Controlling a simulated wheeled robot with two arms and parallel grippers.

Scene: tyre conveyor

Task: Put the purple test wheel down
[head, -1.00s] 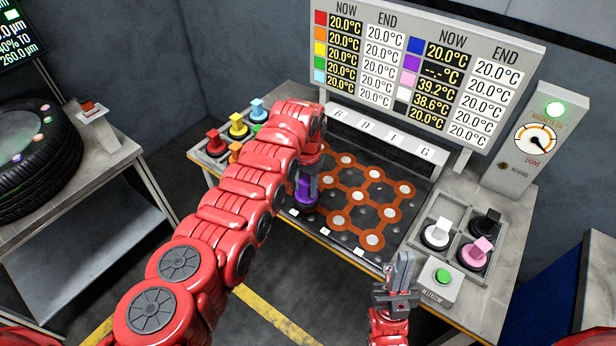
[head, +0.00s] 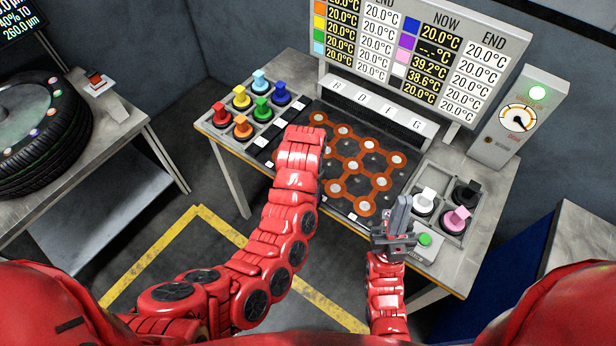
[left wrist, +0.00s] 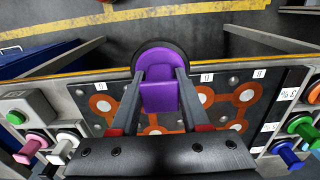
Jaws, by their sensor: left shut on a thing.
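The purple test wheel (left wrist: 160,95), a purple handle on a dark round base, is between the fingers of my left gripper (left wrist: 160,74) in the left wrist view. It overlaps the board's front edge in that view; its height above the table cannot be told. In the head view my left arm hides both the wheel and the gripper. The board (head: 352,163) has orange linked rings with pale spots. My right gripper (head: 398,214) looks shut and empty, in front of the bench near the green button (head: 425,239).
Red (head: 221,113), yellow, orange, green, light blue and blue wheels stand in the left rack. White (head: 425,200), black and pink (head: 457,218) wheels stand in the right rack. A display panel (head: 420,60) stands behind. A tyre (head: 35,130) lies on the left table.

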